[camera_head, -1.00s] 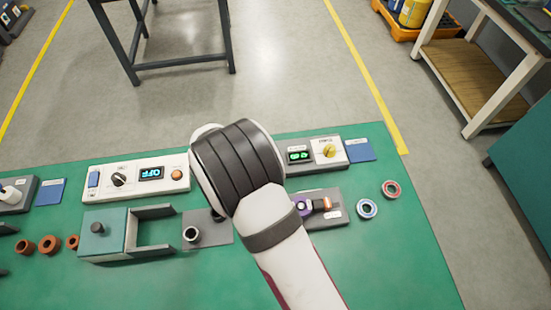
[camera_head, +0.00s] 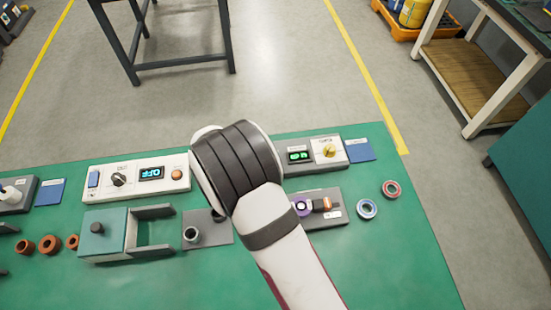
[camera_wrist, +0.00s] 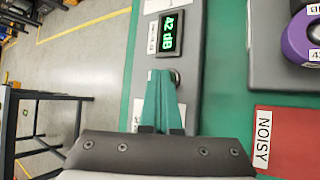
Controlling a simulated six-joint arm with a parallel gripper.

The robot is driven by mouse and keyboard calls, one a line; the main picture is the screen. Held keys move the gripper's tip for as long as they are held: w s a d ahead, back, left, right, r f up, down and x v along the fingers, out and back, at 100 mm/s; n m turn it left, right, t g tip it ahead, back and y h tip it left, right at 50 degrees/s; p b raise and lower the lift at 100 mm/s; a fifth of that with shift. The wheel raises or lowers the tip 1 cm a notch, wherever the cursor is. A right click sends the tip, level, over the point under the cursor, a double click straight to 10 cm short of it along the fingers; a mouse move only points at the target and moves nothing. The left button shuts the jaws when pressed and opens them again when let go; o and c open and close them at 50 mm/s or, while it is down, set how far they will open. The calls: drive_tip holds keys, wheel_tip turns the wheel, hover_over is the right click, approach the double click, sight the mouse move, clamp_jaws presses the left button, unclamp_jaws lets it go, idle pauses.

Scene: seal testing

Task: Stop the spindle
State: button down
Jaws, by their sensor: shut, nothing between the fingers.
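A grey control panel (camera_head: 334,163) stands at the right of the green bench. It has a green-lit display (camera_head: 299,156) and a yellow knob (camera_head: 329,151); in the wrist view the display reads 42 dB (camera_wrist: 170,33). A small round dark button or knob (camera_wrist: 176,77) sits on the panel below the display. My gripper (camera_wrist: 161,73) is shut and empty, its teal tips beside and partly over that button; I cannot tell whether they touch. A purple ring (camera_head: 302,207) sits on a grey stand (camera_head: 329,217), partly behind my arm. Whether it turns cannot be told.
A red NOISY card (camera_wrist: 288,138) lies near the stand. A blue card (camera_head: 360,149) and two loose rings (camera_head: 367,208) lie right. A white panel reading OFF (camera_head: 151,173), a teal fixture (camera_head: 104,235) and brown rings (camera_head: 48,244) stand left. The front of the bench is clear.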

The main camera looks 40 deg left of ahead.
drive_tip(key=shift+r, duration=0.75)
drive_tip(key=shift+r, duration=2.55)
